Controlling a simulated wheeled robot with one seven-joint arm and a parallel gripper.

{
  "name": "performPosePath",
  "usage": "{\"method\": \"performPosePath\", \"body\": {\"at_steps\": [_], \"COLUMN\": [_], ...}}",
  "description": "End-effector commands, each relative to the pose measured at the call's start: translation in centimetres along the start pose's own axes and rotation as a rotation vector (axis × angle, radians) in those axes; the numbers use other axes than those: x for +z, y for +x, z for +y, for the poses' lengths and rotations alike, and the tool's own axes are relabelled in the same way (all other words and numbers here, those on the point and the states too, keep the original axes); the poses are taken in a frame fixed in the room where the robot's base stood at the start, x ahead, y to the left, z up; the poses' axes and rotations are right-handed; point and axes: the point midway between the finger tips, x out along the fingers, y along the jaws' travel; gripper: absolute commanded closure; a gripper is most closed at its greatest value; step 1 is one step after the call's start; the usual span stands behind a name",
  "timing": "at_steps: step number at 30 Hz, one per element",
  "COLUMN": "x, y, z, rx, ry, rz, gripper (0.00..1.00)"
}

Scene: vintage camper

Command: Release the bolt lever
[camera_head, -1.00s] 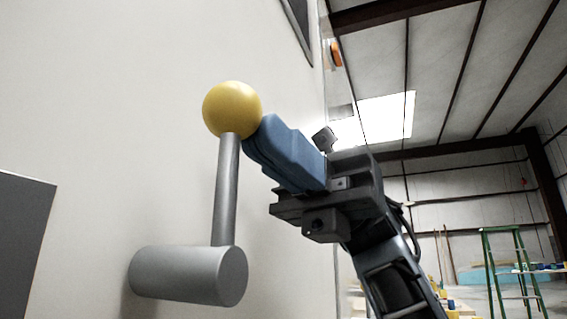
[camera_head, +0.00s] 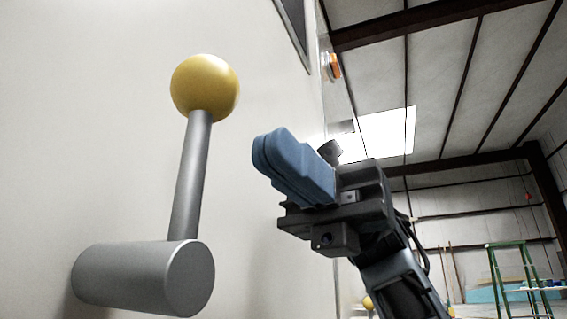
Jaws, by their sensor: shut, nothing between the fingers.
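The bolt lever (camera_head: 192,170) is on the pale camper wall at the left. It has a yellow ball knob (camera_head: 205,88) on top of a grey rod, which rises from a thick grey cylinder (camera_head: 145,277). The rod stands nearly upright, leaning slightly right. My gripper (camera_head: 262,152) is to the right of the rod and a little below the knob. Its blue fingers are closed together and hold nothing. In the picture there is a clear gap between the fingertips and the lever. How the cylinder joins the wall is hidden.
The camper wall (camera_head: 90,150) fills the left side. A dark-framed window (camera_head: 294,30) and an orange lamp (camera_head: 334,66) are higher up. A green stepladder (camera_head: 510,275) stands far off at the right in the hall. The space right of the wall is open.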

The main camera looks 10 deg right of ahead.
Motion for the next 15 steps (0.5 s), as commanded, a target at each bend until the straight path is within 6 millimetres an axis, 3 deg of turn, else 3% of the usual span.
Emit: {"method": "performPosePath", "body": {"at_steps": [2, 15], "x": [-0.3, -0.2], "y": [-0.1, -6.6], "z": [0.1, 0.1], "rx": [0.0, -0.004], "ry": [0.0, 0.002], "rz": [0.0, -0.002], "gripper": [1.0, 1.0]}}
